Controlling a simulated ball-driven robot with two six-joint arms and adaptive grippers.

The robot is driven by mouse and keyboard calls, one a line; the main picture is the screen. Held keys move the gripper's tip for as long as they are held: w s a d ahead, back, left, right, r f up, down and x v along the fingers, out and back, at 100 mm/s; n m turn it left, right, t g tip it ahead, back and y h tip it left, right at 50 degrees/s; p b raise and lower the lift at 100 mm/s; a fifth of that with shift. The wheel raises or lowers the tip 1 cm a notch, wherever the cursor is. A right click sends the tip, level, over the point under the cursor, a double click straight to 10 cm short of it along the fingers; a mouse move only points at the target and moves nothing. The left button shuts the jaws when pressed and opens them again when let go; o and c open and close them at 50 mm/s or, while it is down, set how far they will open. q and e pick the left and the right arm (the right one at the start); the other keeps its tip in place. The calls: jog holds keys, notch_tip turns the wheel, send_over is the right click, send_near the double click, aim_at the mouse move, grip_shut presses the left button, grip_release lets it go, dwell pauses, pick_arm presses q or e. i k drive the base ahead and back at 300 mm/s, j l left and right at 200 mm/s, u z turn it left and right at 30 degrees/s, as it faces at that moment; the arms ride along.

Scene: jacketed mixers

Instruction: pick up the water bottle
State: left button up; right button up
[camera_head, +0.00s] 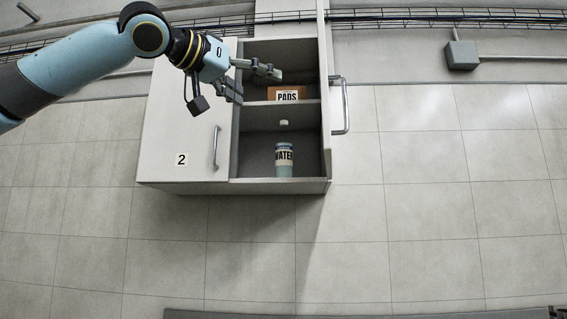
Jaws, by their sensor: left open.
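The water bottle (284,160) stands upright in the lower compartment of an open cabinet (187,120). Its label shows part of the word WATER, and a small white cap (284,123) shows above it. My left gripper (254,84) is open and empty, with its fingers spread at the upper compartment, above and to the left of the bottle in the picture. It is apart from the bottle. My right gripper is not in view.
A cardboard box marked PADS (288,94) sits in the upper compartment, near my left gripper. A shelf (262,105) divides the compartments. A closed door marked 2 has a handle (216,146); another handle (346,105) stands out at the right. Tiled floor is clear in front.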

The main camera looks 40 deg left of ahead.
aim_at(284, 141)
jog(key=i+j, duration=0.35)
jog(key=j, duration=0.15)
jog(key=i+j, duration=0.3)
jog(key=j, duration=0.2)
jog(key=i+j, duration=0.35)
jog(key=j, duration=0.15)
